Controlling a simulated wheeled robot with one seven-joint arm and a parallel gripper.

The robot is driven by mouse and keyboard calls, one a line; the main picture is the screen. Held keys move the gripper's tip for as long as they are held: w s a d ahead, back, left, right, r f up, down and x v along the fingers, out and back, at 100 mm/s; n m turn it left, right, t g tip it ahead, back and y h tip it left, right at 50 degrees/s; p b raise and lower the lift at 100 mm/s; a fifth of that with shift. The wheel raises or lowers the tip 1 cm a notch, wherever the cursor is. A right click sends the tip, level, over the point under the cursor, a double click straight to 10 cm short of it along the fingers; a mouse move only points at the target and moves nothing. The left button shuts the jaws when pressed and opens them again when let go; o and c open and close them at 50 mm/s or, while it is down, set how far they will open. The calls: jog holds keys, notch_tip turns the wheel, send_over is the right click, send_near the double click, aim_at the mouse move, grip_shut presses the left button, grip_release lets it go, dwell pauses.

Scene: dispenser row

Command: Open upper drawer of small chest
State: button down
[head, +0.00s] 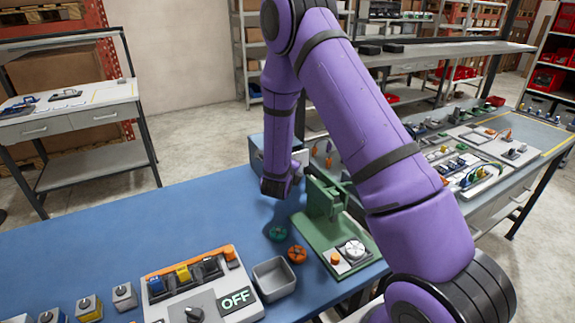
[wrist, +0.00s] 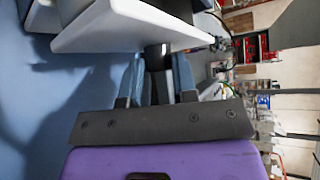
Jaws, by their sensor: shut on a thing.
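The small chest (head: 258,157) stands at the back of the blue bench, partly hidden behind my arm. My gripper (wrist: 160,80) is shut on a dark, round bar handle (wrist: 157,57), one finger on each side of it. The handle belongs to a white drawer front, the upper drawer (wrist: 120,27), at the top of the wrist view. This front appears to stand out nearer to me than a second pale panel (wrist: 43,16) at left, so the drawer looks at least partly open. The drawer's inside is not clearly visible.
A green press-like fixture (head: 322,200) stands close to the right of my wrist. A grey tray (head: 273,280), green and orange knobs, and a switch panel (head: 195,290) reading OFF lie nearer. The blue bench left of the chest (head: 150,215) is clear.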

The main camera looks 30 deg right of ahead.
jog(key=shift+s, duration=0.85)
jog(key=c, duration=0.9)
grip_release()
jog(key=v, duration=1)
jog(key=shift+s+a, duration=0.3)
